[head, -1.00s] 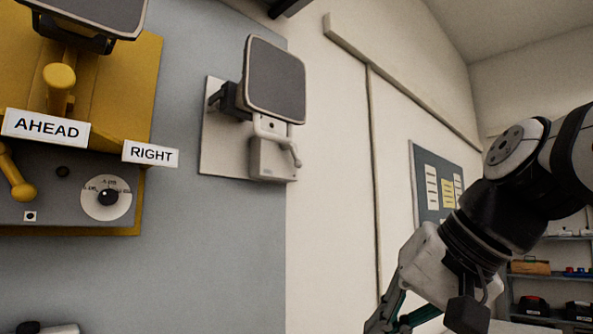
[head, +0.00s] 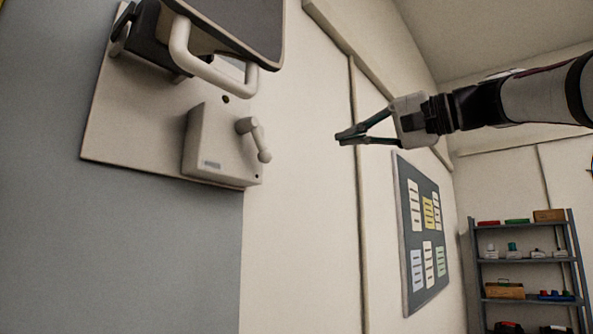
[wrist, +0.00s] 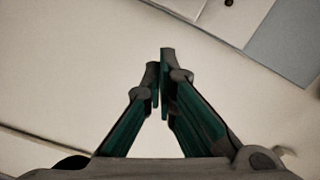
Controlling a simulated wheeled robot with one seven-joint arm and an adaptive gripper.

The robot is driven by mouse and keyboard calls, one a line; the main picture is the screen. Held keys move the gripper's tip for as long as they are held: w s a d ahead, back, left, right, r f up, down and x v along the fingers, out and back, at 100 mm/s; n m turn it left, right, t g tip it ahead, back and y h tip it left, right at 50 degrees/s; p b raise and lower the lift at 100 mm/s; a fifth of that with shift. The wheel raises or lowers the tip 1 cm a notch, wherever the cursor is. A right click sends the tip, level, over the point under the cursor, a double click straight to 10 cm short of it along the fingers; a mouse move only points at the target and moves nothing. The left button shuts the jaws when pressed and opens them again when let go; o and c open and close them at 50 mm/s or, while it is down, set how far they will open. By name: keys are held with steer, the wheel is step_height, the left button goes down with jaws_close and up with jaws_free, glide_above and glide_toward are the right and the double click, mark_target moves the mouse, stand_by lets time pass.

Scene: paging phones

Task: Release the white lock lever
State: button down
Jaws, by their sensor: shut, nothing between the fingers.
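The white lock lever (head: 253,138) is a small bent handle with a round knob, on the right side of a white box (head: 212,140). The box is fixed low on a pale wall plate (head: 125,130). My gripper (head: 342,138) is to the right of the lever at about the same picture height, pointing left, empty and apart from it. In the wrist view my gripper (wrist: 160,55) has its fingertips together in front of bare wall. The lever is not clearly visible there; a plate corner shows at the upper right.
Above the box are a white loop handle (head: 205,70) and a dark-faced padded panel (head: 240,25) that stick out from the wall. A notice board (head: 422,235) hangs to the right, with a shelf rack (head: 525,255) beyond. The wall between lever and gripper is bare.

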mark_target(256, 141)
steer(key=w+a+f+p, duration=0.2)
steer(key=w+a, duration=0.1)
steer(key=a, duration=0.8)
steer(key=shift+w+p, duration=0.15)
steer(key=shift+p, duration=0.15)
